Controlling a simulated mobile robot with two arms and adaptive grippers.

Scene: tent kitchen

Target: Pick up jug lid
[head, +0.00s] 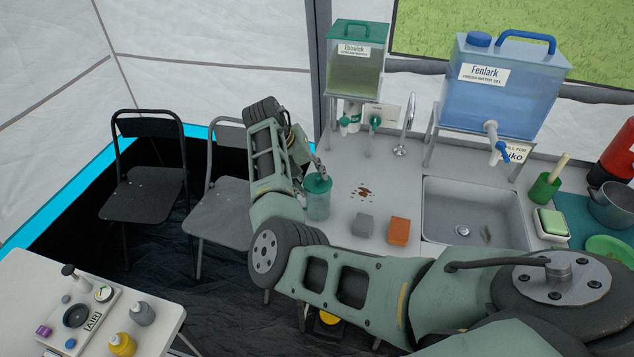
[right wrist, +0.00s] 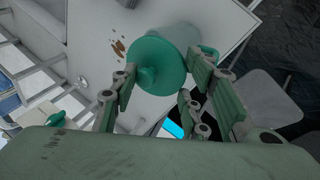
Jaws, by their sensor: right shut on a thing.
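The jug lid (head: 319,183) is a round green disc with a knob, on top of the clear jug (head: 318,206) at the left end of the counter. My right gripper (head: 316,168) is at the lid. In the right wrist view the lid (right wrist: 160,65) sits between the fingers of the gripper (right wrist: 172,80), which are shut on it. The jug's body (right wrist: 179,34) shows just behind the lid, and I cannot see a clear gap between them. My left gripper is not in view.
A grey sponge (head: 363,224) and an orange sponge (head: 399,231) lie right of the jug, before the sink (head: 470,206). A brown spill (head: 362,193) is on the counter (head: 345,240). A green water tank (head: 355,70) stands behind. Two chairs (head: 150,190) are at left.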

